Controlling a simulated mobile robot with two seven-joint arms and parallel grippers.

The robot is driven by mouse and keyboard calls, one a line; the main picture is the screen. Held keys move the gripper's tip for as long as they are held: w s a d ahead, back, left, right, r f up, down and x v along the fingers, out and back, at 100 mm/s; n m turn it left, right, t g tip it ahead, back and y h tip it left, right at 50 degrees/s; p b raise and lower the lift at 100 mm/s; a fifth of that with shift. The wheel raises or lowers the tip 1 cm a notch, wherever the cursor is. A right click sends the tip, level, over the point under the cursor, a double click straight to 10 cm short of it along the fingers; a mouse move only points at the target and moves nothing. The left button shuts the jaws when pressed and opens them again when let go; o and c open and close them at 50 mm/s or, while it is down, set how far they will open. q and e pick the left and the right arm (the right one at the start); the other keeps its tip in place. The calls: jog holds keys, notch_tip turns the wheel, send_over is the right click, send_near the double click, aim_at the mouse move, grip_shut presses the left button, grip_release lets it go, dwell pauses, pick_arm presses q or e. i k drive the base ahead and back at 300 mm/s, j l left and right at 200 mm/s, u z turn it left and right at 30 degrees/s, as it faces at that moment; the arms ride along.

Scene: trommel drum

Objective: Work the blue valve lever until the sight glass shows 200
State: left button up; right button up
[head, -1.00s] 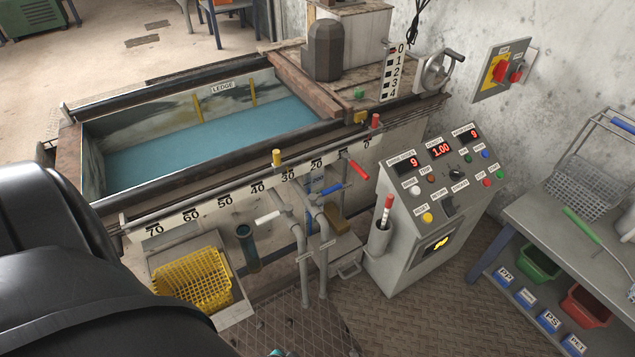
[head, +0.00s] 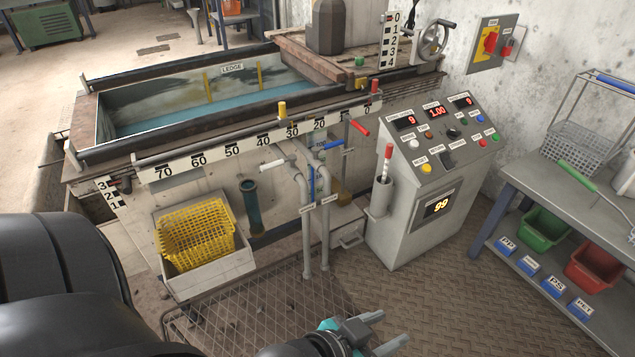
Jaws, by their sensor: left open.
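The blue valve lever (head: 331,145) sits on the pipes in front of the tank, between a white lever (head: 272,165) and a red lever (head: 360,128). Nothing of mine touches it. My left gripper (head: 395,326) is open and empty at the bottom of the head view, low over the floor, apart from the lever and pipes. My right gripper is not in view.
The console (head: 400,230) stands right of the pipes, with a red-handled tool in its side holder. A yellow basket (head: 195,235) in a tray is left of the pipes. A workbench (head: 570,195) with bins is at the right. Floor before the console is clear.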

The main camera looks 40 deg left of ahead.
aim_at(334, 145)
jog(key=u, duration=1.1)
jog(key=i+u, duration=0.2)
jog(key=u, duration=0.15)
jog(key=i+u, duration=0.3)
jog(key=l+u, duration=0.1)
jog(key=u, duration=0.25)
jog(key=i+l, duration=0.4)
jog(key=i, duration=0.25)
